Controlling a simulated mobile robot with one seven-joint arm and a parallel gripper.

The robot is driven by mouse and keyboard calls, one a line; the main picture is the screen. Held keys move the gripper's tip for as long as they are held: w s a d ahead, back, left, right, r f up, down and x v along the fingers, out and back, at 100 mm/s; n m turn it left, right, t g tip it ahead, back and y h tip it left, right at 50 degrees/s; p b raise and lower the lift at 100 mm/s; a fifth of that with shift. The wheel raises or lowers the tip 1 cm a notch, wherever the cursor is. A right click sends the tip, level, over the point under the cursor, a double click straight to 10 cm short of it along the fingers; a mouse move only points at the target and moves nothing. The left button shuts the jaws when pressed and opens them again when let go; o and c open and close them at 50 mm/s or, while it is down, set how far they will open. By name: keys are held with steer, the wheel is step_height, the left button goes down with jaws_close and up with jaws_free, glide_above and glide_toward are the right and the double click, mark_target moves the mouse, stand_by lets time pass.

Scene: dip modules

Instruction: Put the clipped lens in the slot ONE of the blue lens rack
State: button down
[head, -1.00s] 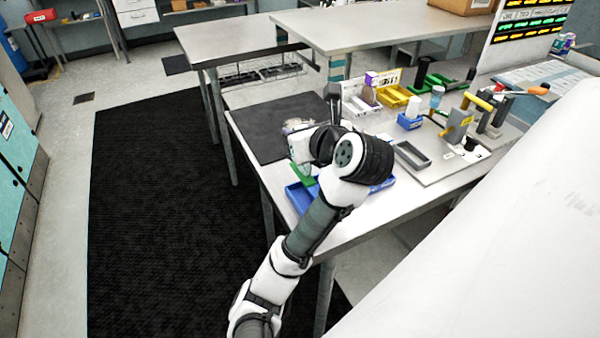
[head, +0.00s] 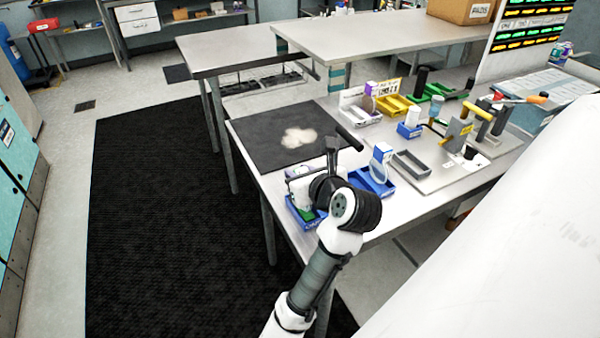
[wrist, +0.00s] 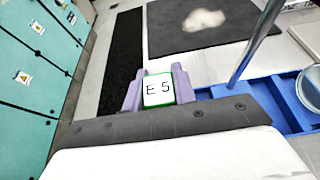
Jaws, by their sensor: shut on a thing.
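My gripper (wrist: 158,92) has pale purple fingers and is shut on a white, green-edged tag marked "E 5" in the wrist view. I take this tag (wrist: 158,88) to be the clip of the clipped lens; no lens glass shows below it. In the head view my gripper (head: 303,190) is at the table's near left edge, above a blue tray (head: 318,221) with something green by it. Another blue tray (head: 384,187) stands to its right, holding a white-and-blue upright piece. The wrist view shows blue rack parts (wrist: 283,92) right of the fingers. Slot numbers are not readable.
A round, clear-looking item (wrist: 312,90) sits in the blue rack at the wrist view's right edge. A grey rod (wrist: 255,45) slants up beside the fingers. A black mat (head: 262,140) with a pale patch lies behind. A grey tray (head: 411,164) stands to the right.

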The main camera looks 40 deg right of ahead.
steer(key=shift+f, duration=0.1)
steer(key=c, duration=1.1)
jaws_free()
steer(key=shift+f, duration=0.1)
steer(key=shift+r, duration=0.25)
steer(key=shift+p+v, duration=1.1)
steer(key=shift+v, duration=4.9)
